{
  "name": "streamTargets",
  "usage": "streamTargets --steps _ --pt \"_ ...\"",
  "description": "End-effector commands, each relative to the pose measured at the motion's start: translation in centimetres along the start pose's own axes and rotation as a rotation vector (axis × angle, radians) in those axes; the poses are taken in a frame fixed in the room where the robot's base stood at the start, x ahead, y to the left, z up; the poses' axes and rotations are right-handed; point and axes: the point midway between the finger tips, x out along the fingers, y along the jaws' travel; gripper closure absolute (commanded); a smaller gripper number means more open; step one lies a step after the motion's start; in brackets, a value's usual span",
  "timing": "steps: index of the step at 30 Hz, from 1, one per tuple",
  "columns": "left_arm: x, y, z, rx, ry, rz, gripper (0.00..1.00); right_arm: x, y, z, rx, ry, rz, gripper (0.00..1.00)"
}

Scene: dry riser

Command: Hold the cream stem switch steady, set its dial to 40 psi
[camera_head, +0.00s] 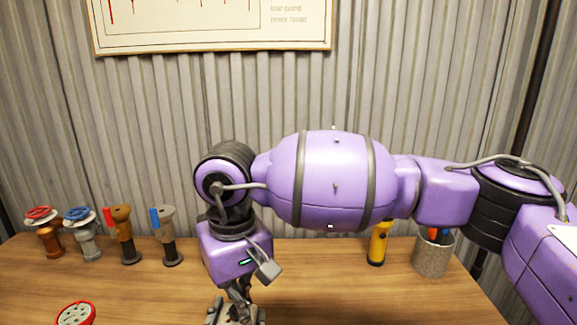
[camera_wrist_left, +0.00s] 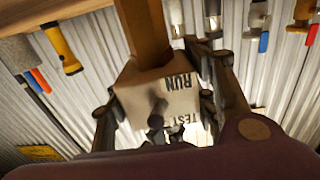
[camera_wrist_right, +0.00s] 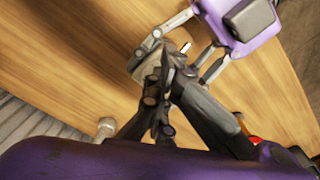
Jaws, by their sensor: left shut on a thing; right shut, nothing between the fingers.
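The cream stem switch (camera_wrist_left: 170,82) shows in the left wrist view as a cream box with upside-down RUN and TEST lettering and a dark knob on its face. My left gripper (camera_wrist_left: 155,108) is shut on it, with a finger on either side. No dial number can be read. My right gripper (camera_wrist_right: 155,90) is shut and empty, its tips close against the held switch; I cannot tell whether they touch the dial. In the head view my right gripper (camera_head: 238,303) points down near the bottom edge, and the switch is not clearly visible there.
Several valves, including a red-wheeled one (camera_head: 43,232) and a grey one with a blue handle (camera_head: 170,236), stand at the table's left. A red round item (camera_head: 74,314) lies in front. A yellow flashlight (camera_head: 377,243) and a grey cup (camera_head: 432,255) stand at right.

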Motion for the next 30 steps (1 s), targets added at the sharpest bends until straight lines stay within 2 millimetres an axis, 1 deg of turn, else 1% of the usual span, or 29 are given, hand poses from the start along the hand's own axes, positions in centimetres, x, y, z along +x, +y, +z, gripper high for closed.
streamTargets --steps 1,12,25,30 --pt "-0.1 0.4 -0.3 -0.001 0.008 0.009 0.91 1.1 -0.5 0.3 -0.005 -0.013 -0.007 1.00" --pt "0.0 0.5 -0.3 0.000 0.010 0.011 0.90 1.0 -1.6 0.3 -0.011 -0.015 -0.009 1.00" --pt "0.0 0.6 -0.3 0.000 0.010 0.012 0.90 1.0 -1.7 0.4 -0.014 -0.018 -0.011 1.00" --pt "0.0 0.6 -0.3 -0.002 0.010 0.012 0.90 1.0 -1.9 0.9 -0.015 -0.020 -0.012 1.00"
